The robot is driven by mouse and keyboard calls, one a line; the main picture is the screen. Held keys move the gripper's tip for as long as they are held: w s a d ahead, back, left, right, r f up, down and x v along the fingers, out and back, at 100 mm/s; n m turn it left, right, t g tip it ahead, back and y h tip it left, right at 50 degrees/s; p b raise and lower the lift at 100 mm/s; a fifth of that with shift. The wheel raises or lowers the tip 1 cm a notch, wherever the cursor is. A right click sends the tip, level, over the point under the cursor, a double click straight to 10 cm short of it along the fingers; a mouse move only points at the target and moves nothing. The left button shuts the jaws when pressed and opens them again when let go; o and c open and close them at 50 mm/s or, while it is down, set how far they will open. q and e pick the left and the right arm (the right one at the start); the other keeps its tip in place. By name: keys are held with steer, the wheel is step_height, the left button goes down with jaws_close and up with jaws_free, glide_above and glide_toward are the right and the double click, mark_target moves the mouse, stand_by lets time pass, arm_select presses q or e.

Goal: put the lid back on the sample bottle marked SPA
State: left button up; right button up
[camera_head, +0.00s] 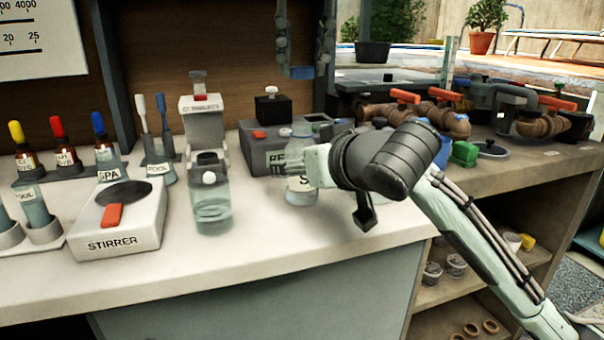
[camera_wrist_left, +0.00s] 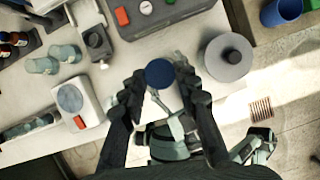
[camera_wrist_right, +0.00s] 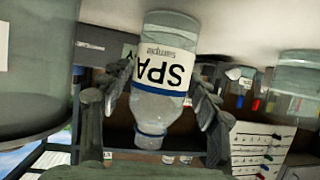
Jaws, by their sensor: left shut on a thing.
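The clear SPA sample bottle (camera_wrist_right: 164,82) appears upside down in the right wrist view, its open neck toward the bottom of the picture. In the head view the bottle (camera_head: 301,194) stands on the bench, partly covered by my right gripper (camera_head: 316,166). The right gripper's fingers (camera_wrist_right: 165,95) lie on both sides of the bottle; whether they press on it is unclear. My left gripper (camera_wrist_left: 160,80) is shut on a round blue lid (camera_wrist_left: 160,73). In the head view my left gripper (camera_head: 302,66) hangs from the top with the lid (camera_head: 301,72), above and apart from the bottle.
The stirrer (camera_head: 135,222) and a clear vessel in a test unit (camera_head: 211,212) stand left of the bottle. A grey instrument box (camera_head: 258,140) is close behind. Brown pipe fittings (camera_head: 450,122) lie at the right. The bench front between stirrer and right arm is clear.

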mark_target(304, 75)
jaws_close()
arm_select(q)
steer(key=shift+f, duration=2.5)
steer(key=shift+f, duration=0.9)
steer(key=shift+f, duration=0.55)
